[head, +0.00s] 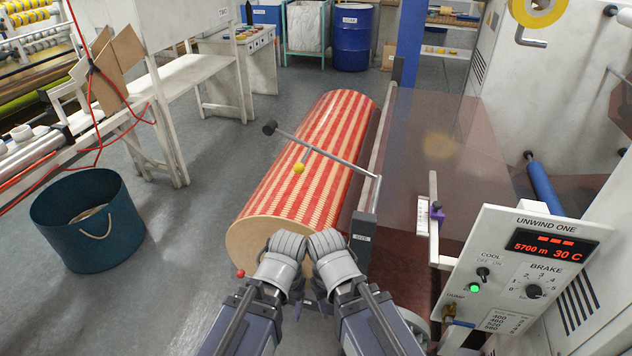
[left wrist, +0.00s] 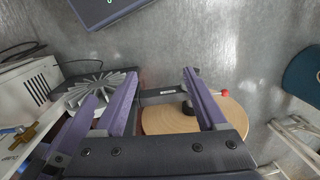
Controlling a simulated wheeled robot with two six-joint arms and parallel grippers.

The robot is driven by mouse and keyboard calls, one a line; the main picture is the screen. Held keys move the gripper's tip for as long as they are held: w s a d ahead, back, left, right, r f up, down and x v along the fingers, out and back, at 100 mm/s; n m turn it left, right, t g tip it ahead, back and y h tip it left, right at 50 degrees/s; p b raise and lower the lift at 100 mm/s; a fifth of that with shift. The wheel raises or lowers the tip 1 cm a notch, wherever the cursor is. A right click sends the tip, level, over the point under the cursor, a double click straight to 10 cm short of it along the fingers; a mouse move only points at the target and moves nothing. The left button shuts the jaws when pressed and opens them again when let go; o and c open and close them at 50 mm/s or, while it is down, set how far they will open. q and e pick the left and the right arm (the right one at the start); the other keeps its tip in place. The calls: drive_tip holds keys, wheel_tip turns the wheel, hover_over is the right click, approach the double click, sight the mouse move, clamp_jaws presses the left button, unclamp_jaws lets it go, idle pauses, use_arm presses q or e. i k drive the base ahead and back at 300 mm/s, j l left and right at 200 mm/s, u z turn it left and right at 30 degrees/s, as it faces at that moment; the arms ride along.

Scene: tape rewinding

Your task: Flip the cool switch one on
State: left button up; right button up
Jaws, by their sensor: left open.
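The cool switch (head: 484,273) is a small dark toggle below the "COOL OFF ON" label on the white "UNWIND ONE" panel (head: 520,238), at the right in the head view. It is too small to tell which side it leans to. A lit green button (head: 474,288) sits just below it. My left gripper (left wrist: 160,75) is open and empty in the left wrist view, its purple fingers apart near the roll's end. A purple finger (left wrist: 75,130) at the left there looks like part of my right gripper; its jaws do not show.
The panel also has a brake knob (head: 534,291), a red display reading 5700 m and 30 C, and a dump valve (head: 449,315). A red-striped roll (head: 312,160) lies ahead of my arms. A blue bin (head: 87,225) stands on open floor at left.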

sight(483, 271)
drive_tip(key=z, duration=1.65)
drive_tip(key=j, duration=0.25)
drive_tip(key=i+u, duration=0.05)
